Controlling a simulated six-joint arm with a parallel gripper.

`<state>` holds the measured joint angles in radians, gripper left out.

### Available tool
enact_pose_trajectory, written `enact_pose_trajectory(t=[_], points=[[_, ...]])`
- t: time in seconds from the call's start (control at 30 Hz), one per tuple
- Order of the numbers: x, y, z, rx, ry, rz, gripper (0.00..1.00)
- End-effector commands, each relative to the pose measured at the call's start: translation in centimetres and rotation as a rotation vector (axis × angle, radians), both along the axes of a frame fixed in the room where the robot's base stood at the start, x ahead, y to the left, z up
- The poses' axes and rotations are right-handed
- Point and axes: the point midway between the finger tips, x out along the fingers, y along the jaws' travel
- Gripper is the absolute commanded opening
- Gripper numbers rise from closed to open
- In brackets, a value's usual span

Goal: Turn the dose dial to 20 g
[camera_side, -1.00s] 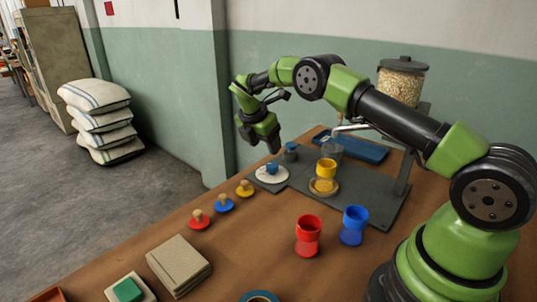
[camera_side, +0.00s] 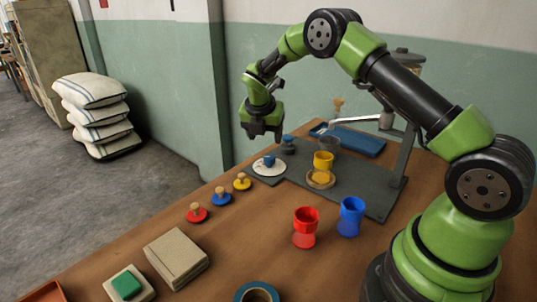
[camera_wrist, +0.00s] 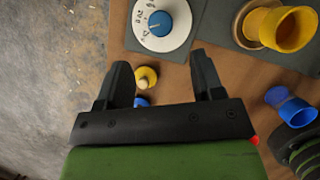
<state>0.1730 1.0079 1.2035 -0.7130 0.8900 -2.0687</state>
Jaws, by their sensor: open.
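The dose dial is a white disc (camera_side: 262,171) with a blue knob (camera_side: 269,160), on the left part of the dark grey base plate. In the wrist view the blue knob (camera_wrist: 160,23) and marked white disc (camera_wrist: 180,38) are at the top, beyond my fingertips. A light pointer line shows on the knob; the markings are too small to read surely. My gripper (camera_side: 262,138) points down above the dial in the side view, apart from it.
A yellow goblet (camera_side: 323,161) stands on a round wooden pad beside the dial. Red (camera_side: 305,228) and blue (camera_side: 350,216) goblets stand in front. Several knobbed stoppers (camera_side: 221,197) line the table's left side. A hopper's metal arm (camera_side: 355,121) is behind.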

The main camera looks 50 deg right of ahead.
Motion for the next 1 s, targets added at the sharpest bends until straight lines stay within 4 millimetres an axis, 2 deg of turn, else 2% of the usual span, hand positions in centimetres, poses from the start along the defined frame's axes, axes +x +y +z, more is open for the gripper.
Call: enact_pose_trajectory(t=[0.3,0.5,0.63,0.93,0.97,1.0], points=[[0.8,-2.0,-5.3,0.001,0.003,-0.003,0.61],[1.3,-3.0,-7.8,0.000,0.001,-0.004,0.61],[1.4,-3.2,-8.6,0.000,0.001,-0.003,0.61],[1.4,-3.3,-8.7,-0.001,-0.001,-0.003,0.61],[1.4,-3.3,-8.7,-0.001,-0.001,-0.003,0.57],[1.4,-3.3,-8.7,-0.001,-0.001,-0.003,0.47]])
